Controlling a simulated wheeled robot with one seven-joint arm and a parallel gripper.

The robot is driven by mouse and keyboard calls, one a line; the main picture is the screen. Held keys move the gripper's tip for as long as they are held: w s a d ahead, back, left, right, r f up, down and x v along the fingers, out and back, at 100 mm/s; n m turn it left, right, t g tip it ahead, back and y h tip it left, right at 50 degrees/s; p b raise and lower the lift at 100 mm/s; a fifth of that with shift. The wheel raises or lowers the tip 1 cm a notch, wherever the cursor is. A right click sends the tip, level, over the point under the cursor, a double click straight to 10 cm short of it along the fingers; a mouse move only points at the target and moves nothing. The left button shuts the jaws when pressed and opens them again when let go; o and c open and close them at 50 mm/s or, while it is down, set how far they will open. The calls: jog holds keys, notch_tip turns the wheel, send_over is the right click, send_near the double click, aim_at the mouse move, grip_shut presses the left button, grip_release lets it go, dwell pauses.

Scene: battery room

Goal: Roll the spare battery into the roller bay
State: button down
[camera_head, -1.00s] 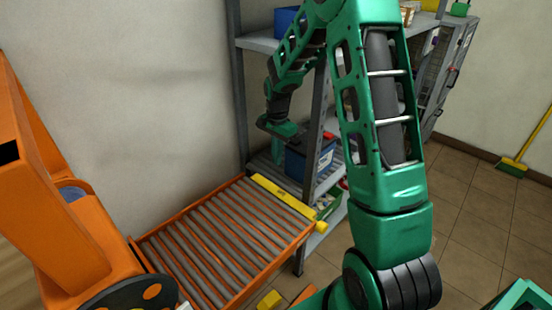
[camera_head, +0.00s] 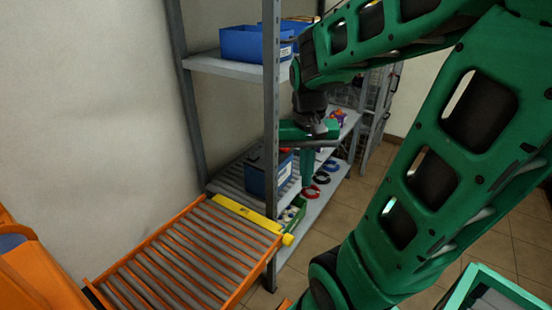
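The spare battery, a dark blue box (camera_head: 262,178) with a pale label and a red spot on top, stands upright on the shelf's roller deck (camera_head: 228,180). A grey shelf post partly hides it. The roller bay may be this deck or the orange-framed roller table (camera_head: 170,265) beside it; I cannot tell which. The table's rollers are bare. A yellow bar (camera_head: 245,213) lies across the end facing the shelf. My gripper (camera_head: 306,168) is at the battery's right, with a green finger pointing down. Contact is unclear, and its other finger cannot be made out.
Blue bins (camera_head: 255,44) sit on the upper shelf, above my gripper. The shelf post (camera_head: 271,110) stands close to my gripper's left. Red, blue and black rings (camera_head: 322,177) lie on the lower right shelf. An orange machine (camera_head: 35,275) stands at the left.

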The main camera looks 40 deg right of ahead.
jog(key=s+a+n, duration=0.1)
jog(key=s, duration=0.7)
jog(key=shift+s+a+n+y, duration=0.2)
jog(key=shift+a+n+y, duration=0.15)
jog(key=shift+n+y, duration=0.05)
jog(key=shift+f, duration=0.1)
